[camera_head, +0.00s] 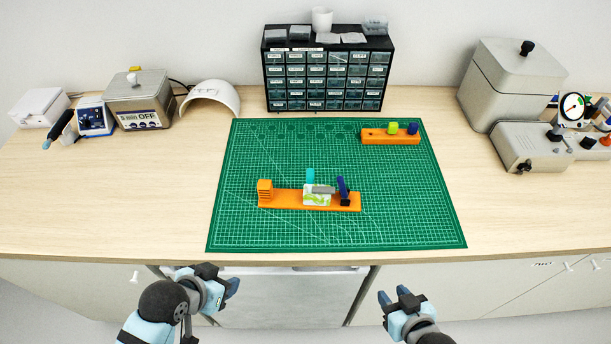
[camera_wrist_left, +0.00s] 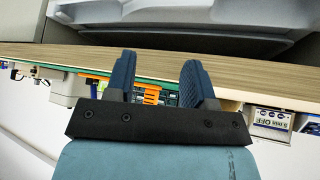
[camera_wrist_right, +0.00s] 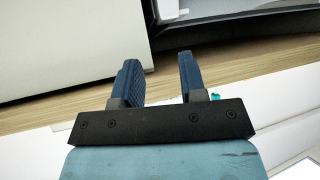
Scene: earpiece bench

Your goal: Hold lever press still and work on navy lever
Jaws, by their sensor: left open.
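The lever press (camera_head: 280,200) lies on the green cutting mat, with an orange base and a ribbed orange block at its left end. The navy lever (camera_head: 343,188) stands up near its right end, slightly tilted. A white and green patterned block with a grey cylinder and a teal piece (camera_head: 310,176) sits in the middle of the base. My left gripper (camera_head: 231,288) is open and empty in front of the bench edge; its fingers show apart in the left wrist view (camera_wrist_left: 158,80). My right gripper (camera_head: 394,296) is also open and empty there, and in the right wrist view (camera_wrist_right: 160,80).
The green mat (camera_head: 240,225) has free room around the press. A second orange base (camera_head: 377,138) with yellow-green and blue pieces lies at its back right. A drawer cabinet (camera_head: 328,80) stands behind. Devices fill both sides, including a grey box (camera_head: 510,85) at right.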

